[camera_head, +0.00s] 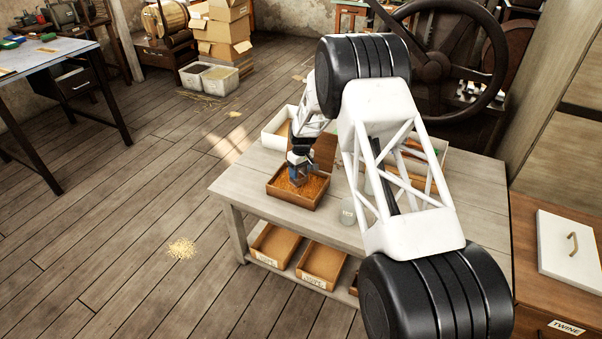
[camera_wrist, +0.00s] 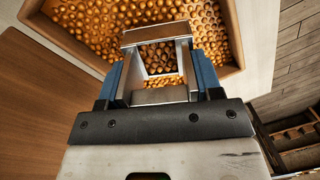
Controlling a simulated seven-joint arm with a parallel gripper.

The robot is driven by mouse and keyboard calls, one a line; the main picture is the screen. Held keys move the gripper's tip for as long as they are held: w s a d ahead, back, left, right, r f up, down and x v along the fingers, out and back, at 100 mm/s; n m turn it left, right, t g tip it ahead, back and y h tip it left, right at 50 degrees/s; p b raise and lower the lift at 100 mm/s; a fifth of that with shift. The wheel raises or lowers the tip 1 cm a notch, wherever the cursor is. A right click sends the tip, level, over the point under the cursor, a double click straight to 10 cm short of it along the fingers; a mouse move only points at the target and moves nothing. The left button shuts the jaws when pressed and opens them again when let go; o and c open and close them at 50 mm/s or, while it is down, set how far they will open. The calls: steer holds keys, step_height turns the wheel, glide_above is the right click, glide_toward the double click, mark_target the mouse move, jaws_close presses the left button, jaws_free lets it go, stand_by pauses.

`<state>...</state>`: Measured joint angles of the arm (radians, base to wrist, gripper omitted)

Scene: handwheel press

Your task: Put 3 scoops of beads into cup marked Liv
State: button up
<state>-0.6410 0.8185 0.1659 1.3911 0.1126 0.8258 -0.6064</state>
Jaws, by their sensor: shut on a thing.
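A wooden tray of orange-gold beads (camera_head: 315,203) stands on the worktable, and its wooden rim also shows in the wrist view (camera_wrist: 230,75). My gripper (camera_head: 298,177) is low over this tray, pointing down. In the wrist view my blue-sided gripper (camera_wrist: 158,75) is shut on a square-edged metal scoop (camera_wrist: 156,36). Beads show inside the scoop's outline; I cannot tell whether they are in it or behind it. A small translucent cup (camera_head: 348,213) stands right of the tray. Its marking is not readable, and my arm hides part of the table.
A pale bin (camera_head: 277,130) stands at the table's back left. Open labelled boxes (camera_head: 276,243) sit on the shelf below. A large handwheel (camera_head: 490,60) rises behind the table. My arm covers the table's right side, where other things partly show.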

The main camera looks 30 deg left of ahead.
steer(key=shift+s+r+t, duration=0.1)
steer(key=shift+r+t, duration=0.15)
steer(key=shift+t, duration=0.05)
steer(key=shift+a+r, duration=0.1)
steer(key=shift+r, duration=0.05)
stand_by(0.3)
steer(key=shift+t, duration=0.3)
steer(key=shift+s+r, duration=0.15)
steer(key=shift+r, duration=3.25)
steer(key=s+d+r, duration=0.1)
steer(key=s+d, duration=0.3)
steer(key=d, duration=0.7)
steer(key=s+d+r, duration=0.1)
steer(key=s+d, duration=0.4)
steer(key=d, duration=0.7)
steer(key=shift+s+r, duration=0.15)
steer(key=shift+r, duration=0.15)
